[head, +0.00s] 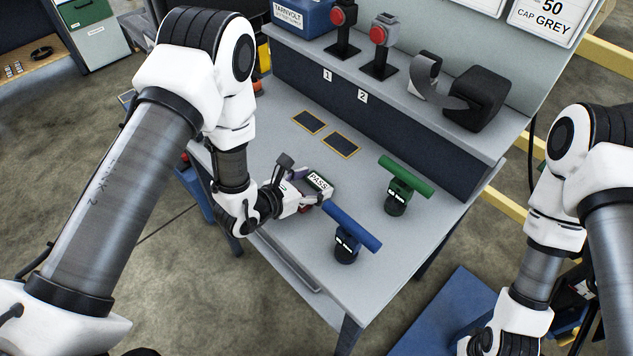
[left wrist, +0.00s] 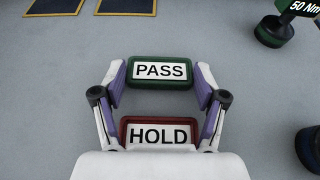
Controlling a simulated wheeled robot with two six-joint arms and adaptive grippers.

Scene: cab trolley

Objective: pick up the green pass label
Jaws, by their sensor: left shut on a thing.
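The green pass label (head: 319,181) is a small green-framed block with a white face reading PASS. In the left wrist view the pass label (left wrist: 160,71) sits between the two fingers of my left gripper (left wrist: 160,88), which is shut on its ends. In the head view my left gripper (head: 310,188) reaches it low over the grey bench. I cannot tell whether the label touches the bench. A red hold label (left wrist: 158,133) lies just nearer the palm, partly hidden by the gripper body. My right arm shows at the right, but its gripper is out of view.
A blue-handled tool (head: 352,227) and a green-handled tool (head: 406,178) stand on the bench right of the gripper. Two dark yellow-edged pads (head: 342,145) lie behind it. A raised shelf (head: 400,95) carries red-buttoned stands and a black dispenser.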

